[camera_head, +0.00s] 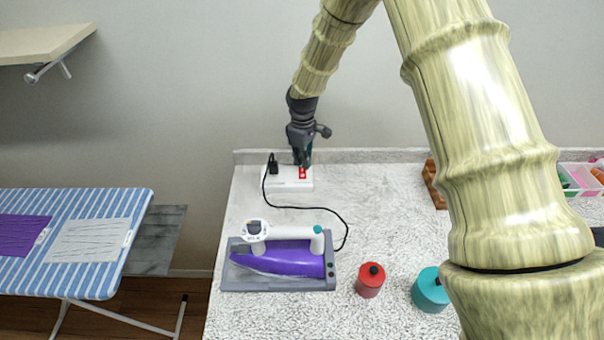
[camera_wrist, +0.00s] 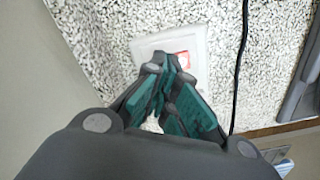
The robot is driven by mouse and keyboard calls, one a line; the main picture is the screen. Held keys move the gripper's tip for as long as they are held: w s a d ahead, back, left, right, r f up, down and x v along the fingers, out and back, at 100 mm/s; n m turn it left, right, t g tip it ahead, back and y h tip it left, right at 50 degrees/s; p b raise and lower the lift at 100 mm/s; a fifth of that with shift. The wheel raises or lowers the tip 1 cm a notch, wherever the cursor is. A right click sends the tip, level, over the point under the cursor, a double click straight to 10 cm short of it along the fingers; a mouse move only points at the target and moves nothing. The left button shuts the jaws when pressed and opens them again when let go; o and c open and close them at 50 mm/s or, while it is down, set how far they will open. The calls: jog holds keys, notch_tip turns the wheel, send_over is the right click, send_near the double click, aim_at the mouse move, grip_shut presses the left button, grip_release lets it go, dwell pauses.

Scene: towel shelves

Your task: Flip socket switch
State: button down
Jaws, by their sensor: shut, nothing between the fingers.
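A white socket block (camera_head: 289,185) lies near the back left of the speckled counter, with a black plug (camera_head: 273,168) in its left part and a red switch (camera_head: 302,173) on its right part. My gripper (camera_head: 302,162) points down over the right part of the block, with its tips close to the red switch. In the wrist view the shut, empty gripper (camera_wrist: 177,88) has teal pads. The red switch (camera_wrist: 182,59) shows partly just beyond the fingertips on the white socket block (camera_wrist: 197,42). I cannot tell whether the fingertips touch the switch.
A black cord (camera_head: 318,209) runs from the plug to a purple and white iron (camera_head: 283,257) on a grey base. A red canister (camera_head: 370,280) and a teal canister (camera_head: 430,291) stand at the front right. An ironing board (camera_head: 90,238) is at the left. The counter's middle is clear.

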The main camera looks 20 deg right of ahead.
jog(key=shift+f+b, duration=0.35)
jog(key=shift+f, duration=0.45)
dwell(0.6)
jog(key=shift+r, duration=0.15)
jog(key=shift+r+p, duration=2.1)
jog(key=shift+r, duration=1.3)
